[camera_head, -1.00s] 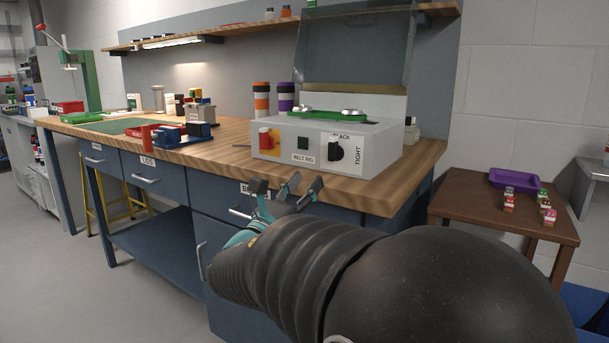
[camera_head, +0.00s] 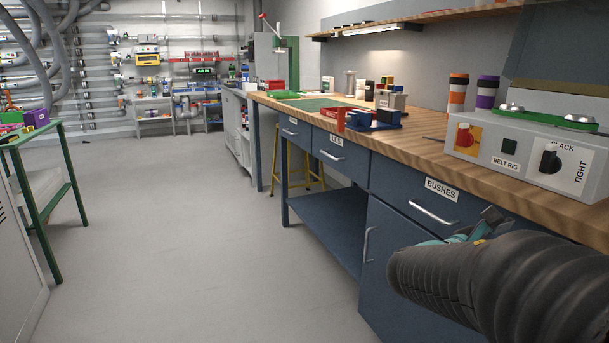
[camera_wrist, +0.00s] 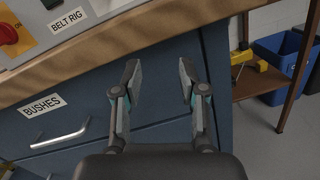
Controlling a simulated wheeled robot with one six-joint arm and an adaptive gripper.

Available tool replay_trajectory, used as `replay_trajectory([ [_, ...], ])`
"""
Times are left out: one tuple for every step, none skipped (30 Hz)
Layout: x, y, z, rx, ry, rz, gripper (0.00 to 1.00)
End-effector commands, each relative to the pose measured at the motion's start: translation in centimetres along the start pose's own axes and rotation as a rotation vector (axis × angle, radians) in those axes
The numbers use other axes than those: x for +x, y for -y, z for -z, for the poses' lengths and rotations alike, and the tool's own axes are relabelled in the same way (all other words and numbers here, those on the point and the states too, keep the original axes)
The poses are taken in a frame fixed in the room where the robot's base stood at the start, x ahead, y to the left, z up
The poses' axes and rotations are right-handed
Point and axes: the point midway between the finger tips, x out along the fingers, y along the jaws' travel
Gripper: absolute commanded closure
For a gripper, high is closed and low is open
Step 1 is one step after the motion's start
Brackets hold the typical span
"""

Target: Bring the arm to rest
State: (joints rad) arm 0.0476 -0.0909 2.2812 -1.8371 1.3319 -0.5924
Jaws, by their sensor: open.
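My gripper (camera_wrist: 160,85) is open and empty in the wrist view, its two fingers apart in front of the blue bench front. In the head view my gripper (camera_head: 478,226) shows small at the lower right, partly hidden behind my dark arm. It is below the bench top edge, near the drawer labelled BUSHES (camera_head: 440,200). That drawer also shows in the wrist view (camera_wrist: 50,125). I cannot tell how far the fingers are from the bench front.
The belt rig box (camera_head: 520,150) stands on the wooden bench top (camera_head: 425,150) above my gripper. A green-framed cart (camera_head: 62,200) is at the left. The grey floor (camera_head: 200,230) between is clear.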

Motion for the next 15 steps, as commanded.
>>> replay_trajectory([
  [-0.2, 1.4, 1.2, 0.056, -0.059, 0.049, 0.58],
  [-0.4, 2.2, 2.0, 0.096, -0.097, 0.084, 0.58],
  [-0.7, 3.4, 3.0, 0.153, -0.147, 0.131, 0.58],
  [-1.1, 4.3, 3.7, 0.196, -0.183, 0.169, 0.58],
  [-1.5, 5.1, 4.4, 0.24, -0.22, 0.206, 0.58],
  [-2.2, 6.2, 5.3, 0.3, -0.266, 0.259, 0.58],
  [-2.7, 7.0, 5.9, 0.346, -0.299, 0.297, 0.58],
  [-3.3, 7.7, 6.6, 0.391, -0.331, 0.337, 0.58],
  [-4.2, 8.6, 7.3, 0.453, -0.374, 0.39, 0.58],
  [-4.9, 9.3, 7.9, 0.5, -0.404, 0.431, 0.58],
  [-5.7, 9.9, 8.5, 0.548, -0.435, 0.472, 0.58],
  [-6.8, 10.6, 9.2, 0.61, -0.474, 0.526, 0.58],
  [-7.6, 11.0, 9.7, 0.659, -0.503, 0.568, 0.58],
  [-8.5, 11.4, 10.1, 0.707, -0.53, 0.61, 0.58],
  [-9.7, 11.9, 10.7, 0.771, -0.568, 0.666, 0.58],
])
